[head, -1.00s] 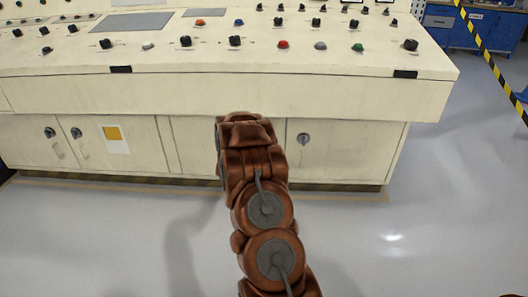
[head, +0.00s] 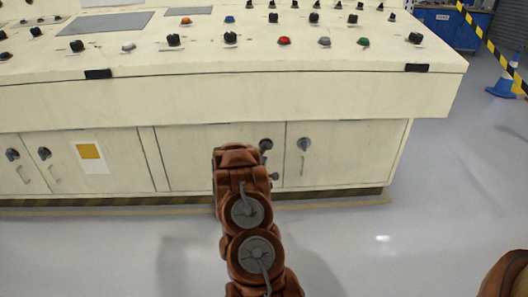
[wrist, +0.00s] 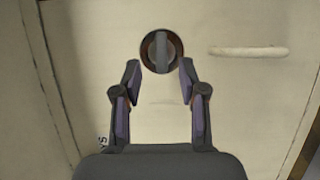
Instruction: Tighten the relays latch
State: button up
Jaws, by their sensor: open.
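In the wrist view a round dark latch (wrist: 162,51) with a raised grey bar sits on a cream cabinet door (wrist: 230,100). The bar lies upright in that view. My gripper (wrist: 160,67) is open, its fingertips on either side of the latch's lower edge, with nothing held; I cannot tell whether they touch it. In the head view a dark latch (head: 266,144) shows just right of my arm's end. Another latch (head: 304,144) is on the door to its right. My gripper is mostly hidden behind my arm there. No readable label tells which is the relays latch.
A pale handle (wrist: 248,51) lies right of the latch in the wrist view. The control desk (head: 230,100) overhangs the doors. More latches (head: 44,153) are at left. A blue cone (head: 505,80) stands far right.

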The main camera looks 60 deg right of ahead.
jog(key=shift+b+x, duration=0.9)
jog(key=shift+x, duration=1.65)
jog(key=shift+w+f, duration=0.1)
jog(key=shift+w, duration=0.1)
grip_shut()
